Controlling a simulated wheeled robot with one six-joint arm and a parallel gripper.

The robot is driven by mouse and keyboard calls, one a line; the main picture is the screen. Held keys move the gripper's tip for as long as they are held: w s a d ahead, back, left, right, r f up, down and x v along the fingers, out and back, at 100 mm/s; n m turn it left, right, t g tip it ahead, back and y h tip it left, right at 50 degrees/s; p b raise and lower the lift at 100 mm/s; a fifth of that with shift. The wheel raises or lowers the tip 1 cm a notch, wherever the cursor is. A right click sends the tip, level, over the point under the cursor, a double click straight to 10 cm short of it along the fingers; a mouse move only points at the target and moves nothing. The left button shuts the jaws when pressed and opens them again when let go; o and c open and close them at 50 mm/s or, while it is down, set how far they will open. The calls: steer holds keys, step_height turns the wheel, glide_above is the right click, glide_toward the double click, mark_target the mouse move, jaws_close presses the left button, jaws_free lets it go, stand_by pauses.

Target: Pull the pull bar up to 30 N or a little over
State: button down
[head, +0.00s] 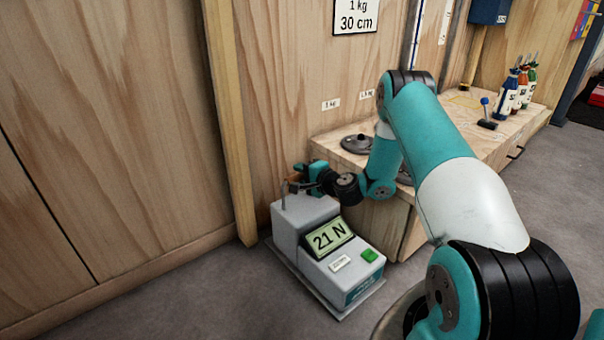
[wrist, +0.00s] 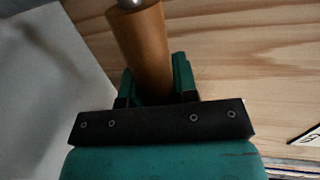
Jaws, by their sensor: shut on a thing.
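The force gauge (head: 315,262) is a grey box on a base plate on the floor, in the middle of the head view. Its display (head: 328,238) reads 21 N. A green button (head: 369,255) is on its front. The pull bar (wrist: 142,45) is a brown wooden bar with a metal end in the wrist view. My gripper (wrist: 155,85) is shut on it, with the bar between the two fingers. In the head view my gripper (head: 300,180) is just above the back of the gauge; the bar is small and partly hidden there.
A low wooden bench (head: 462,131) stands behind and right of the gauge, with grey discs (head: 357,144), a blue-knobbed lever (head: 486,115) and several bottles (head: 512,88) on it. A wooden post (head: 228,110) and plywood wall are close behind. Floor at front left is clear.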

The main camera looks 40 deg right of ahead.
step_height(320, 180, up, 7)
steer(key=p, duration=0.5)
steer(key=shift+p, duration=0.35)
stand_by(3.2)
steer(key=shift+d+f, duration=0.1)
steer(key=shift+f, duration=0.2)
steer(key=shift+f+b, duration=2.4)
steer(key=shift+f, duration=0.65)
steer(key=c, duration=1.1)
jaws_free()
steer(key=o, duration=0.3)
